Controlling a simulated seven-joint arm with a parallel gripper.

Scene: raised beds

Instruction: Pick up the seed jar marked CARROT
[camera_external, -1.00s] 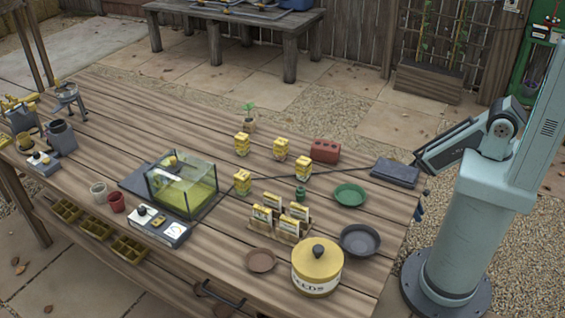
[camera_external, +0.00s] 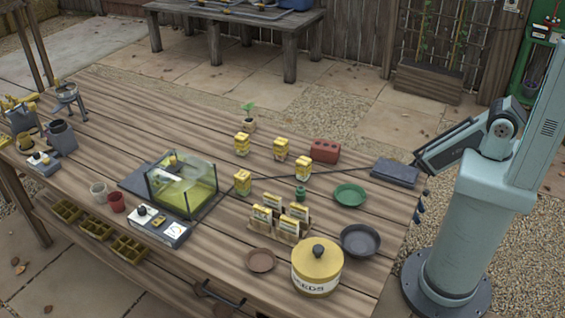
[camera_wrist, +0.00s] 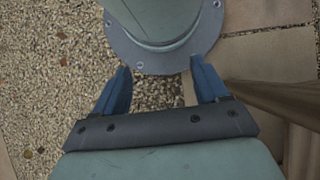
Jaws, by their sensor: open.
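Several small yellow jars with pale label bands stand upright on the wooden table in the external view: a back left jar (camera_external: 242,144), a middle jar (camera_external: 281,149), a right jar (camera_external: 303,167) and a front left jar (camera_external: 243,182). Their lettering is too small to read, so I cannot tell which is CARROT. My gripper (camera_wrist: 159,66) shows in the wrist view with its two blue fingers apart and nothing between them. It is over gravel beside my base, away from the jars. No jar shows in the wrist view.
A red brick (camera_external: 325,151), green bottle (camera_external: 301,195), green dish (camera_external: 350,195) and seed packet rack (camera_external: 287,232) stand near the jars. A glass tank (camera_external: 155,195) is left, a yellow SEEDS tin (camera_external: 317,280) in front. Bare planks lie behind the tank.

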